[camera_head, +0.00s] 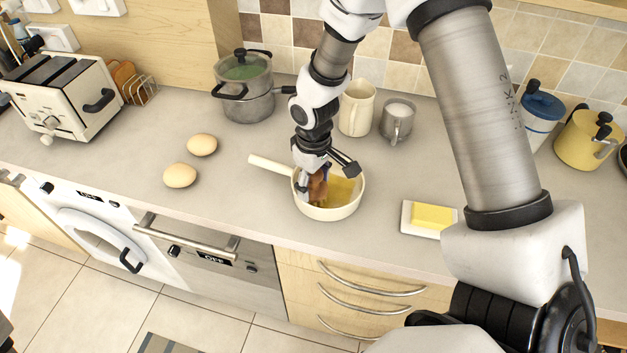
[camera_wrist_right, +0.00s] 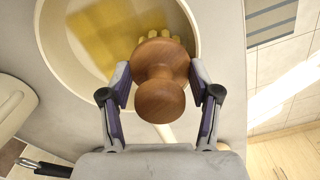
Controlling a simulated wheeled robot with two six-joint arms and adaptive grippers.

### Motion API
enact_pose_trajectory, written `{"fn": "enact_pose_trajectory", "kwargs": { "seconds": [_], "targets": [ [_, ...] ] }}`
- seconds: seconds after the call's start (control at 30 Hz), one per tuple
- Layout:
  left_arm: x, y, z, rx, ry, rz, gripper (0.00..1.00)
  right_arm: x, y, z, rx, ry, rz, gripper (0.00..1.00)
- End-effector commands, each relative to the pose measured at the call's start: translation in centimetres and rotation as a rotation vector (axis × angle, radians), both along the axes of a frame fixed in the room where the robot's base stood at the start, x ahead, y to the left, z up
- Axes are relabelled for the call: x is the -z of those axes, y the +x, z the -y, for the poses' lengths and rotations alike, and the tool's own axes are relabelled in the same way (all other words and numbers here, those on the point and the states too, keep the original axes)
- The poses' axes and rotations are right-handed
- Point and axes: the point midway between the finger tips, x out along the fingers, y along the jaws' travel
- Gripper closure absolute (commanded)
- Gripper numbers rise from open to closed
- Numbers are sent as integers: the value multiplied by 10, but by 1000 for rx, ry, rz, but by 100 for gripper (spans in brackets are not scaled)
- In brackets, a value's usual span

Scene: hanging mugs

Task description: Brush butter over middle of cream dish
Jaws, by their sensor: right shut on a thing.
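The cream dish (camera_head: 328,212), a round pan with a long handle, stands on the counter in the middle of the head view. Yellow butter (camera_head: 342,190) covers part of its inside floor. My right gripper (camera_head: 322,177) is over the dish, shut on a brown wooden brush (camera_head: 318,188). In the right wrist view the brush's knob-like handle (camera_wrist_right: 160,90) sits between both fingers, and its pale yellow bristles show over the butter (camera_wrist_right: 104,35) inside the rim. Whether the bristles touch the butter I cannot tell. My left gripper is not in view.
A butter block (camera_head: 432,216) on a white plate (camera_head: 407,222) lies right of the dish. A pot (camera_head: 246,95), cream jug (camera_head: 357,108) and grey mug (camera_head: 397,122) stand behind. A toaster (camera_head: 65,95) is far left.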

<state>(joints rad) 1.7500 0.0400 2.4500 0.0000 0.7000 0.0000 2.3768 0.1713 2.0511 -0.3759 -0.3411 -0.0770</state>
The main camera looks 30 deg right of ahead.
Motion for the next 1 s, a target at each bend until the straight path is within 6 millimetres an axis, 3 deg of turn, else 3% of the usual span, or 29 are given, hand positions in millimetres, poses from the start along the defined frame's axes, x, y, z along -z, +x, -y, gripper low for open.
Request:
{"fn": "enact_pose_trajectory", "kwargs": {
  "seconds": [0.27,0.63,0.83,1.0],
  "targets": [
    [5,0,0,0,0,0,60,4,-2,2,2,1,0,66],
    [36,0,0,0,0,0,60,4,-31,22,1,3,1,66],
    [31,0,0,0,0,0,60,1,-31,22,0,0,-1,66],
    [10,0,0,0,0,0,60,-3,-22,16,0,-2,-3,66]
  ]
}}
